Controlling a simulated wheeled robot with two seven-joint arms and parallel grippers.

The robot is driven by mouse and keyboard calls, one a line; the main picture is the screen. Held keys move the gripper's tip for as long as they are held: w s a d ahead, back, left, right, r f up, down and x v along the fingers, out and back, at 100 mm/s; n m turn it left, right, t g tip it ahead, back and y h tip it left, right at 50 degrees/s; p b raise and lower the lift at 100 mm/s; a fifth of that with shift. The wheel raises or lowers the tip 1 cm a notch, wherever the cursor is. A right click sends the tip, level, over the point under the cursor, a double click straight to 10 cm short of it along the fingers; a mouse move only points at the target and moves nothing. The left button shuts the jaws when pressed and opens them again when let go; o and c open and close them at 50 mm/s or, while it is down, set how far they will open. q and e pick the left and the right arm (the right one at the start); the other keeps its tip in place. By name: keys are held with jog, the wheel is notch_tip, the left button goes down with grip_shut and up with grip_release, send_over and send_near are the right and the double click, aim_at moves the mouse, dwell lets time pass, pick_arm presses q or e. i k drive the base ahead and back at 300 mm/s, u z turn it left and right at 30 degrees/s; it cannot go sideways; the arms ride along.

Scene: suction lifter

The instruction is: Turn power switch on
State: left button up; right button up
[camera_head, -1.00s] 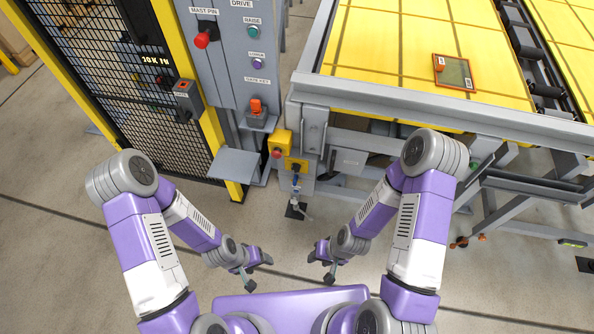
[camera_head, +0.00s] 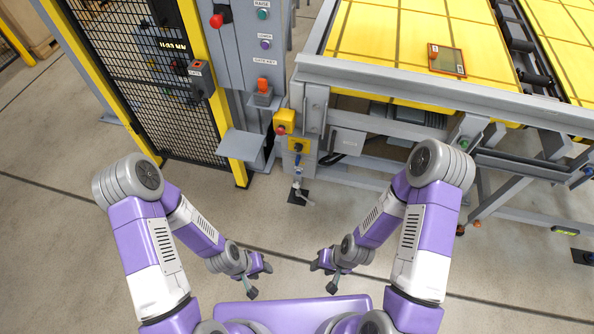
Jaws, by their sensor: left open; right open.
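The grey control panel (camera_head: 238,60) stands at the upper middle. It carries a red knob (camera_head: 216,21), a green raise button (camera_head: 263,14), a purple lower button (camera_head: 265,44) and an orange gate key switch (camera_head: 263,84). Below and right, a yellow box with a red button (camera_head: 281,129) sits above a yellow plate with a black knob (camera_head: 298,147). I cannot read which one is the power switch, or its position. My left gripper (camera_head: 260,281) and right gripper (camera_head: 323,278) are open and empty, low near my base, well apart from the controls.
A yellow-framed mesh fence (camera_head: 140,95) stands at the left. A grey-framed table with a yellow top (camera_head: 390,50) fills the upper right, bearing an orange-edged plate (camera_head: 447,60). A small grey shelf (camera_head: 241,144) juts out below the panel. The floor before it is clear.

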aim_at(298, 147)
jog(key=z, duration=0.05)
jog(key=k, duration=0.65)
jog(key=u, duration=1)
jog(key=i, duration=2)
jog(key=z, duration=1.1)
